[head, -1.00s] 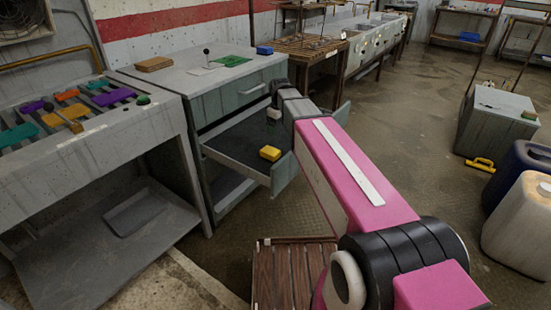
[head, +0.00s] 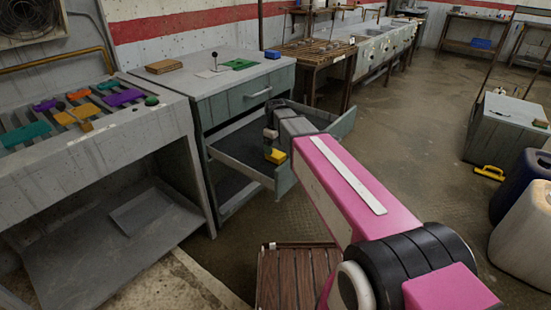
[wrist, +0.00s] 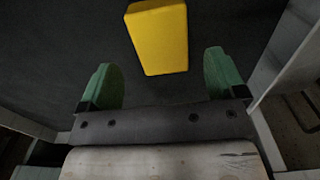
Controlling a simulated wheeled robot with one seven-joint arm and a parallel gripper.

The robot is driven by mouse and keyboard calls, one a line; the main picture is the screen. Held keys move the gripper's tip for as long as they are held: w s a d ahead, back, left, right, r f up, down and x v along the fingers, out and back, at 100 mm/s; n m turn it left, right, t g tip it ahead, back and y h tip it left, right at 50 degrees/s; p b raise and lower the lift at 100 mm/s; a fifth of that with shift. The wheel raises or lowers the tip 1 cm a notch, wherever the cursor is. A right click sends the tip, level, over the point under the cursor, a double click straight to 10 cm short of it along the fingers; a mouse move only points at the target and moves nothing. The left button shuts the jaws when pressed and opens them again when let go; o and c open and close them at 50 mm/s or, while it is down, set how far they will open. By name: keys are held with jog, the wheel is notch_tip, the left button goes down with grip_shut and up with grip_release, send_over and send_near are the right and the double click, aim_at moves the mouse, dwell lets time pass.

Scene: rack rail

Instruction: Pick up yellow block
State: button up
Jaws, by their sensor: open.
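The yellow block (head: 276,156) lies in the open drawer (head: 238,172) of the grey cabinet. My gripper (head: 271,145) is down inside the drawer, right by the block, and hides part of it in the head view. In the wrist view the block (wrist: 160,38) lies on the dark drawer floor. The two green fingers of my gripper (wrist: 161,62) are open, one to each side of the block's near end in the picture. Most of the block extends beyond the fingertips.
Drawer walls stand close around my gripper; one wall (wrist: 285,55) shows at right in the wrist view. A slatted wooden stand (head: 296,278) is on the floor in front.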

aim_at(275, 153)
jog(key=shift+s+d+f, duration=0.1)
jog(key=shift+f, duration=1.05)
jog(key=shift+s+f, duration=0.1)
jog(key=shift+f, duration=1.05)
jog(key=c, duration=1.1)
jog(key=shift+o, duration=0.2)
jog(key=shift+r, duration=0.15)
jog(key=shift+r, duration=0.45)
jog(key=r, duration=0.3)
jog(key=shift+s+a+r, duration=0.3)
jog(key=shift+s, duration=0.1)
jog(key=s+a+r, duration=0.6)
jog(key=s+a, duration=0.1)
jog(key=s, duration=0.1)
jog(key=shift+r, duration=0.15)
